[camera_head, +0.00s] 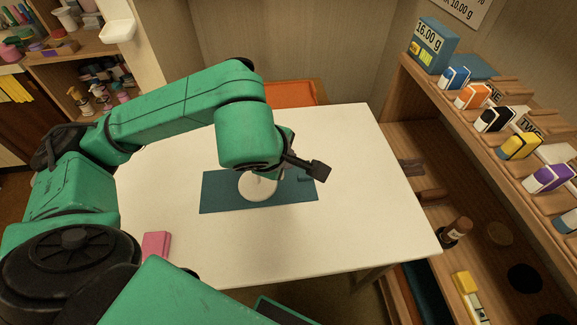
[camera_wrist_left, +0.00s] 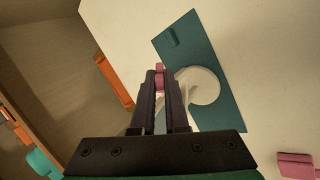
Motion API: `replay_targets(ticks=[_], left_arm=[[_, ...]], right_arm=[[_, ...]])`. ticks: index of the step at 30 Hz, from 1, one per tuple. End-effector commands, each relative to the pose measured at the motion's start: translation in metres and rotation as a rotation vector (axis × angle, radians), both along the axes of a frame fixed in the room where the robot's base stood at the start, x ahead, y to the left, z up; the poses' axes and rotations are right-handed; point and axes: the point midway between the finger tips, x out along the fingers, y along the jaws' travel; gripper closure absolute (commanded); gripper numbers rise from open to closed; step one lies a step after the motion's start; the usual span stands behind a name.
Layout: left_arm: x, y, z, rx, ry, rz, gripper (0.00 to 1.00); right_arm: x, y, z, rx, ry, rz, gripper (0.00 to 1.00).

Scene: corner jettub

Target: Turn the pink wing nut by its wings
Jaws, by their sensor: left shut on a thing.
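The pink wing nut (camera_wrist_left: 158,74) shows in the left wrist view between the tips of my left gripper (camera_wrist_left: 159,84). The dark fingers are closed on it and cover most of it. Close beside and below the fingers is a white round piece (camera_wrist_left: 203,86) on a teal mat (camera_wrist_left: 222,118). In the head view the white piece (camera_head: 258,188) and the mat (camera_head: 222,196) lie on the white table, and my left wrist hides the wing nut and fingertips. My right gripper is not in view.
A pink block (camera_head: 155,246) lies on the near left of the white table (camera_head: 330,240). An orange thing (camera_head: 290,93) is at the far edge. A wooden shelf (camera_head: 470,150) with several colored boxes stands at right. The table's right side is clear.

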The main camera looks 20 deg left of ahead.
Motion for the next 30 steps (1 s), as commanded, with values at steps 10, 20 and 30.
replay_targets(ticks=[10,20,30], left_arm=[[0.0,0.001,0.001,0.002,-0.011,0.002,1.0],[0.0,0.001,0.001,0.002,-0.01,0.001,0.57],[-0.008,-0.001,0.014,0.0,-0.013,-0.001,0.57]], right_arm=[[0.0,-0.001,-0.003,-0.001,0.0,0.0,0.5],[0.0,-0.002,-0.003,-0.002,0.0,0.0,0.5],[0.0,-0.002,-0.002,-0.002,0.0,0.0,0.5]])
